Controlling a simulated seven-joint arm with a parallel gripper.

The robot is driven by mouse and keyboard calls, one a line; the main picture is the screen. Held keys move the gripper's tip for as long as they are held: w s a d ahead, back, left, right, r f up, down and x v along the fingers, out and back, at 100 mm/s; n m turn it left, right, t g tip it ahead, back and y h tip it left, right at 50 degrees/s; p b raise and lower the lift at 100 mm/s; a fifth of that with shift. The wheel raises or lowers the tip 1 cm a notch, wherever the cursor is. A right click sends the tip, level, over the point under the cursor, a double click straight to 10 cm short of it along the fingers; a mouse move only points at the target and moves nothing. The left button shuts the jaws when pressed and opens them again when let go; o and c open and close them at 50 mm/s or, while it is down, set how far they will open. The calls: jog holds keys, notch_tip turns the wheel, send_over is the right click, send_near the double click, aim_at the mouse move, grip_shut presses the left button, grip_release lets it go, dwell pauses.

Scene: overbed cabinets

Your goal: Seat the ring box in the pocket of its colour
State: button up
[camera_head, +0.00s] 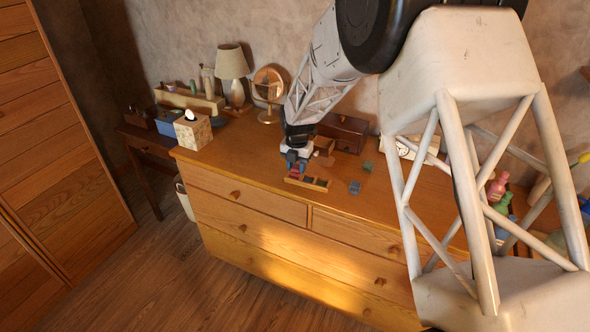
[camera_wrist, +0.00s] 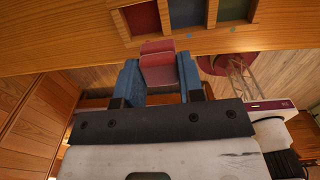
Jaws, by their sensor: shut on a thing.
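My gripper (camera_head: 293,163) is shut on a red ring box (camera_wrist: 158,65), held between its two blue fingers; the box also shows in the head view (camera_head: 295,172). The wooden pocket tray (camera_wrist: 215,40) lies on the dresser top, and in the head view (camera_head: 322,186) it is just below and right of the gripper. In the wrist view its red pocket (camera_wrist: 142,18), blue pocket (camera_wrist: 186,12) and green pocket (camera_wrist: 233,9) run left to right. The held box appears apart from the red pocket, below it in that picture. Its exact height is unclear.
A blue box (camera_head: 354,187) and a green box (camera_head: 368,166) lie right of the tray. A dark wooden chest (camera_head: 342,132) stands behind. A lamp (camera_head: 233,65), round mirror (camera_head: 267,83) and tissue box (camera_head: 193,131) stand left. The dresser top (camera_head: 240,150) left of the gripper is clear.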

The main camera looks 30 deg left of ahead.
aim_at(295, 178)
jog(key=shift+w+a+f, duration=0.1)
jog(key=shift+w+a, duration=0.75)
jog(key=shift+w, duration=0.25)
jog(key=shift+f, duration=1.75)
jog(key=shift+f, duration=0.15)
jog(key=o, duration=0.9)
notch_tip(295, 178, up, 12)
